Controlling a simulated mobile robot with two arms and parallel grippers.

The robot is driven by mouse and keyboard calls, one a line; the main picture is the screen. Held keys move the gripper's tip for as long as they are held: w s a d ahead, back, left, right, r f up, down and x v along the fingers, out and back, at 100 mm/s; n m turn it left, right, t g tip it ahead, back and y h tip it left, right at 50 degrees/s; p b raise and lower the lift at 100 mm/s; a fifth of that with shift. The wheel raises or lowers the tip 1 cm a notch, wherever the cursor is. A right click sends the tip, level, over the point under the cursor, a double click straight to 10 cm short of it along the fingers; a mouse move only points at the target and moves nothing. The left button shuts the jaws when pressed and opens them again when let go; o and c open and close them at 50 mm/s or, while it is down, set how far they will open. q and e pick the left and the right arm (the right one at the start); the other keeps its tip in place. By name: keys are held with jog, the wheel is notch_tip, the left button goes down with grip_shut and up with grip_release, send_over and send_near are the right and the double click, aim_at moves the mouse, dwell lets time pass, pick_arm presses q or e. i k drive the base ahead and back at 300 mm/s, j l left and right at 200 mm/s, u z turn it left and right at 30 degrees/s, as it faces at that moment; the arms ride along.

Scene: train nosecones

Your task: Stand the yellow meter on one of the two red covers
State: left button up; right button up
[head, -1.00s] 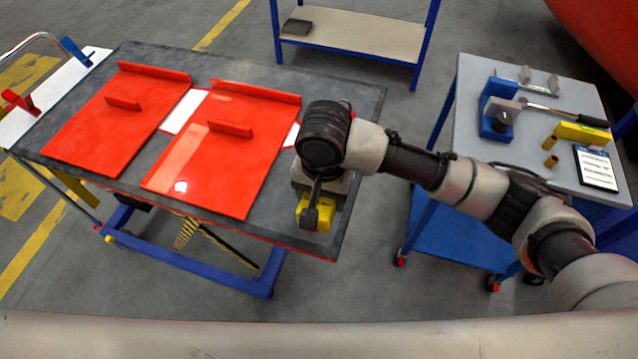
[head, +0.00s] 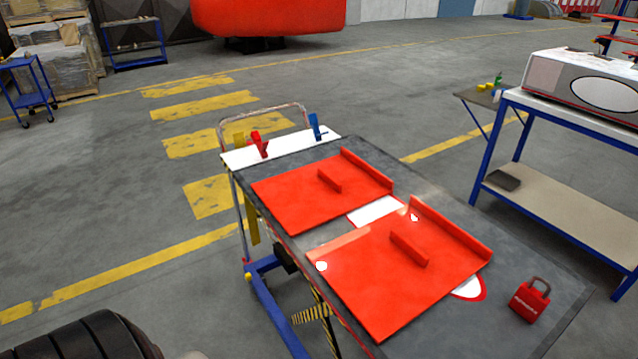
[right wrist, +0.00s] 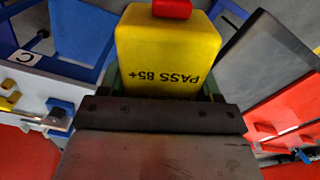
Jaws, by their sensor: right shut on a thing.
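The yellow meter (right wrist: 167,55) fills the upper middle of the right wrist view, with "PASS 85+" upside down on its face and a red part at its top. My right gripper (right wrist: 165,96) is shut on it; the fingers are mostly hidden. Neither shows in the head view. Two red covers lie side by side on the dark table in the head view: the left cover (head: 295,205) and the nearer right cover (head: 375,290). Each has a raised back edge and a short upright rib, and both tops are otherwise empty. My left gripper is out of view.
A red padlock-shaped block (head: 528,303) stands right of the covers on the dark table (head: 480,325). A white board (head: 290,150) with red and blue clamps adjoins the far left end. A blue-framed shelf (head: 560,190) stands beyond. Part of my arm shows lower left.

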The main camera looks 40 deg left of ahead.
aim_at(292, 197)
jog(key=j+u, duration=0.1)
jog(key=u, duration=1.6)
jog(key=i+l+u, duration=0.2)
jog(key=i, duration=0.2)
jog(key=i+u, duration=0.2)
jog(key=i, duration=0.2)
